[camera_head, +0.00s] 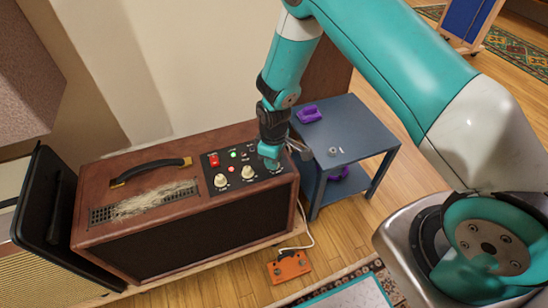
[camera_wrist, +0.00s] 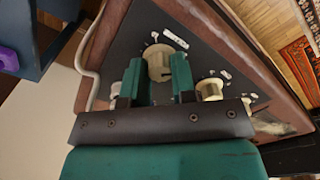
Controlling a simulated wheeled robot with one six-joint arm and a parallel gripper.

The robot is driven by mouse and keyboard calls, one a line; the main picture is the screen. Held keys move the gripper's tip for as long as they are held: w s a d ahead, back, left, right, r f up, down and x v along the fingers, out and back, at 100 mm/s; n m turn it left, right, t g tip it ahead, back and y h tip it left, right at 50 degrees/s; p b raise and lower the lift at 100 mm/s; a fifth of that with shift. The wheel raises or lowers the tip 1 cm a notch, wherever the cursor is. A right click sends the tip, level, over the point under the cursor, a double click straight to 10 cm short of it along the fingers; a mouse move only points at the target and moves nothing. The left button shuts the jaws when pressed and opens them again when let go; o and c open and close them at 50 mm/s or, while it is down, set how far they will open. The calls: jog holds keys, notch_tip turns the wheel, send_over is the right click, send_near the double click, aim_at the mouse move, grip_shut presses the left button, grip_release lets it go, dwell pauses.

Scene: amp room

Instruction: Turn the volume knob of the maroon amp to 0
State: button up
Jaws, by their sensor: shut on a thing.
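The maroon amp (camera_head: 150,230) stands at the lower left in the head view, with a black control panel (camera_head: 232,158) on its top right. Two cream knobs, a left one (camera_head: 220,181) and a middle one (camera_head: 247,172), show uncovered on the panel. My gripper (camera_head: 270,160) points down at the panel's right end and hides what is under it there. In the wrist view my gripper (camera_wrist: 158,78) has a cream knob (camera_wrist: 158,60) between its two teal fingers, shut on it. Another cream knob (camera_wrist: 210,88) is just to the right. The labels are too small to read.
A blue-grey table (camera_head: 360,135) with a purple object (camera_head: 309,113) stands close to the amp's right. An orange pedal (camera_head: 289,267) lies on the floor. A black case (camera_head: 45,205) stands left.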

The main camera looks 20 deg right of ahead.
jog(key=o, duration=0.9)
notch_tip(320, 180, up, 17)
jog(key=shift+r+p, duration=0.2)
jog(key=shift+p, duration=1)
jog(key=s+a+r+m+y, duration=0.1)
jog(key=s+a+r+y, duration=0.15)
jog(key=s+r, duration=0.9)
jog(key=s+a+r+m+y, duration=0.1)
jog(key=s+r, duration=0.4)
jog(key=s, duration=0.2)
jog(key=s+a+r+y, duration=0.1)
jog(key=s+r, duration=0.4)
jog(key=s, duration=0.2)
jog(key=r+p, duration=0.4)
jog(key=p, duration=0.1)
jog(key=r+p, duration=1)
jog(key=shift+w, duration=0.35)
